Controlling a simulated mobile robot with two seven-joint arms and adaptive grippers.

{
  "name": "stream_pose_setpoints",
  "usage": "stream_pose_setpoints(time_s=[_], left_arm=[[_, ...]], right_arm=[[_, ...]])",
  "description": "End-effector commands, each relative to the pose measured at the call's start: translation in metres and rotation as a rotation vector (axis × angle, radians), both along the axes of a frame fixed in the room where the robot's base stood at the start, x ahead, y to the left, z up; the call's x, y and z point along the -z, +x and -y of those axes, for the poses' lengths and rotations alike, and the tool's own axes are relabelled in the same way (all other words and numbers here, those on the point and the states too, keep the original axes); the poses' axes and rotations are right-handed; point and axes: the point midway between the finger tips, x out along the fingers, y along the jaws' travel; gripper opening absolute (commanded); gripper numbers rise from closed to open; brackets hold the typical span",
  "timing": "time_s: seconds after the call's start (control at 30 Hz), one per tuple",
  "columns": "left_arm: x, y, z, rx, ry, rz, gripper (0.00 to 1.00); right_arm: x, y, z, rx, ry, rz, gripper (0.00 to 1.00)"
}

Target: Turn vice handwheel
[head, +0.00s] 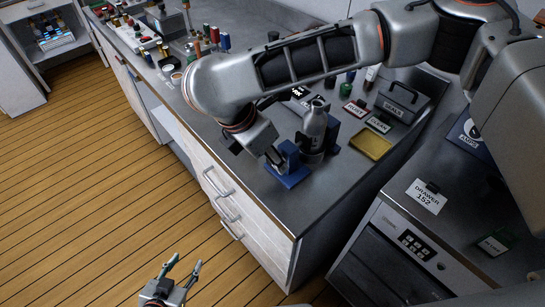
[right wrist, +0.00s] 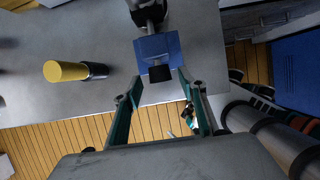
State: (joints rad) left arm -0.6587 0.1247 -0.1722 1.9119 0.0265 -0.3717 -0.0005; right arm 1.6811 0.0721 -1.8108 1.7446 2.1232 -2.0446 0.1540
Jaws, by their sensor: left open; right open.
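The blue vice (head: 288,176) stands near the front edge of the grey bench in the head view. In the right wrist view the vice (right wrist: 157,48) is straight ahead, with a dark knob-like part, seemingly the handwheel (right wrist: 160,74), on its near side. My right gripper (right wrist: 159,80) is open, with its green fingers on either side of that part; contact cannot be told. In the head view my right gripper (head: 273,156) is beside the vice, partly hidden by my wrist. My left gripper (head: 185,263) is open and empty, low over the floor in front of the bench.
A yellow tray (head: 371,145) and labelled items such as a grey box (head: 401,103) lie to the right. A yellow-topped cylinder (right wrist: 66,71) is left of the vice in the wrist view. Drawers (head: 235,205) line the bench front.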

Motion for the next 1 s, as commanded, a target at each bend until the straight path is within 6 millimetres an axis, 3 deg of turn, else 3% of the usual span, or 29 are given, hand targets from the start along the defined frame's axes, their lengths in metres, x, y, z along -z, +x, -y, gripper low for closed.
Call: stream_pose_setpoints(time_s=[0.2, 0.47, 0.5, 0.63, 1.0], left_arm=[[-0.001, 0.0, 0.001, -0.001, -0.001, -0.001, 0.42], [-0.001, 0.002, 0.003, -0.006, -0.007, 0.001, 0.42], [-0.002, 0.002, 0.003, -0.007, -0.008, 0.002, 0.42], [-0.003, 0.005, 0.003, -0.008, -0.008, 0.005, 0.42], [-0.003, 0.004, 0.001, -0.005, -0.004, 0.006, 0.42]], right_arm=[[0.016, 0.004, 0.005, 0.001, 0.001, 0.0, 0.41], [0.018, 0.005, 0.006, 0.0, 0.001, 0.001, 0.41], [0.018, 0.005, 0.006, 0.0, 0.001, 0.001, 0.39], [0.018, 0.005, 0.006, 0.0, 0.001, 0.001, 0.05], [0.017, 0.003, 0.008, -0.002, 0.055, 0.081, 0.04]])
